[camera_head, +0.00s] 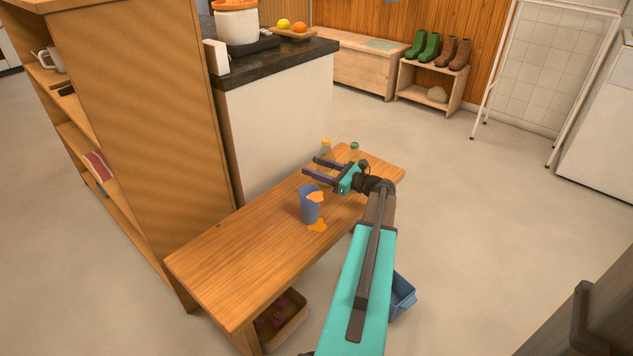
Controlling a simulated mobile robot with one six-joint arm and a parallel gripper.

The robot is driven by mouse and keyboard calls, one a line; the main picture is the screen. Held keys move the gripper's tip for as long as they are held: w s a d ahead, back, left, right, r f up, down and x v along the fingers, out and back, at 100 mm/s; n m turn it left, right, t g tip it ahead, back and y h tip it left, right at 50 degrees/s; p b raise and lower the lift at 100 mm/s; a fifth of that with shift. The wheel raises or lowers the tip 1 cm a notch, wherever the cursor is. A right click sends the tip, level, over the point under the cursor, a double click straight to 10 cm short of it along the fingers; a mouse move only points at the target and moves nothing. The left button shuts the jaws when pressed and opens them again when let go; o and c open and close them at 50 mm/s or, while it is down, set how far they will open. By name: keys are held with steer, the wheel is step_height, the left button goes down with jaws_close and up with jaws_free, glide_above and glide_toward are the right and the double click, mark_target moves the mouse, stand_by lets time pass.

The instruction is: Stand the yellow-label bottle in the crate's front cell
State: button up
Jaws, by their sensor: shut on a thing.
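A bottle with a yellow top (326,143) shows at the far side of the wooden bench, just above my gripper's fingers in the picture. Its lower part is hidden by the fingers and its label cannot be made out. My gripper (320,172) is low over the bench, its fingers pointing left. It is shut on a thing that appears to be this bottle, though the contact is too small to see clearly. A blue crate (403,296) shows partly beside my arm, below the bench's right side; its cells are hidden.
On the bench (230,260), a blue cup (309,208) stands near orange pieces (317,226). A green-topped bottle (354,147) is close behind my gripper. The bench's left half is clear. A bin with dark red things (283,318) sits below. A tall shelf (150,120) stands left.

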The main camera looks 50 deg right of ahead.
steer(key=shift+f, duration=0.1)
steer(key=shift+f+b, duration=0.7)
steer(key=shift+f, duration=1.75)
steer(key=shift+f, duration=0.1)
steer(key=o, duration=1.3)
steer(key=shift+s, duration=0.25)
steer(key=s, duration=0.3)
steer(key=s+d+p, duration=0.1)
steer(key=s, duration=0.3)
steer(key=s+p, duration=0.1)
steer(key=s, duration=0.3)
steer(key=shift+s+d, duration=0.2)
steer(key=shift+s, duration=0.05)
